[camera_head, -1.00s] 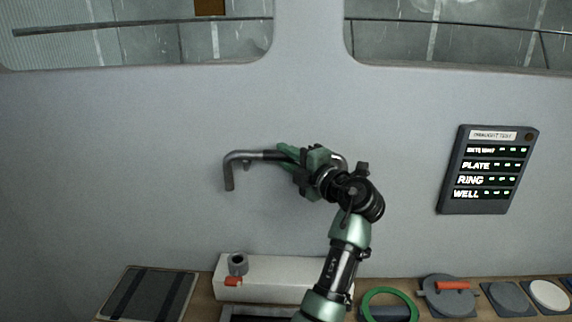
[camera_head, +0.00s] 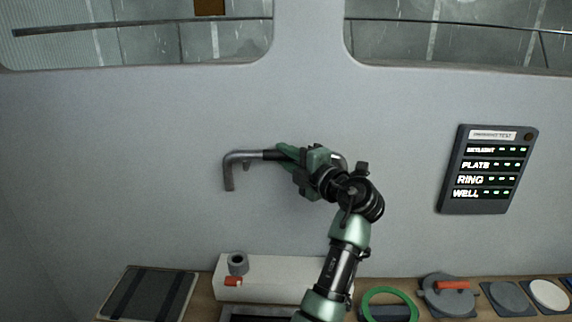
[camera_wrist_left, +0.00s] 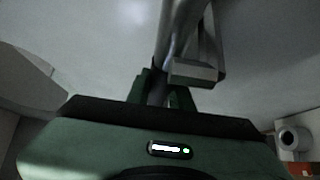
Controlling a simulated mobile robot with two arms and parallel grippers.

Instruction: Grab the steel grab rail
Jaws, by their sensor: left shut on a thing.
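The steel grab rail (camera_head: 242,155) is a grey bent bar in front of the pale wall, with its left end turned down. My left gripper (camera_head: 280,155) is shut on the rail's horizontal bar, right of the bend. The arm and gripper hide much of the rail's right part; a bit of its curved right end shows past the gripper. In the left wrist view the rail (camera_wrist_left: 180,35) runs up from between the green fingers (camera_wrist_left: 165,95). My right gripper is not in view.
Below are a white block (camera_head: 275,270) with a grey ring-shaped piece (camera_head: 238,262) and a dark striped pad (camera_head: 150,294). A green ring (camera_head: 365,300) and a grey disc with a red handle (camera_head: 447,298) lie right. A dark label panel (camera_head: 487,170) hangs on the wall.

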